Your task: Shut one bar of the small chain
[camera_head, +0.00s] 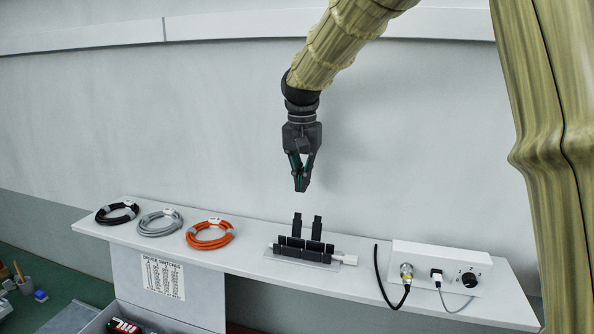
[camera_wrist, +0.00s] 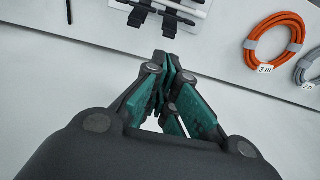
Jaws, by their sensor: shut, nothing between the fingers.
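The small chain (camera_head: 290,252) is a short row of black links on a clear plate on the white shelf, with a white cable end at its right. Two black bars stand upright from it, a left bar (camera_head: 297,226) and a right bar (camera_head: 317,229). The wrist view shows part of the chain at the top edge, with two black bars, one bar (camera_wrist: 139,15) and another bar (camera_wrist: 170,22), pointing toward my fingers. My gripper (camera_head: 301,186) is shut and empty, pointing down, well above the chain and apart from it.
Black (camera_head: 117,213), grey (camera_head: 160,222) and orange (camera_head: 209,234) cable coils lie left of the chain on the shelf (camera_head: 400,310). A white control box (camera_head: 440,268) with a knob and plugged cables stands to the right. A wall rises behind the shelf.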

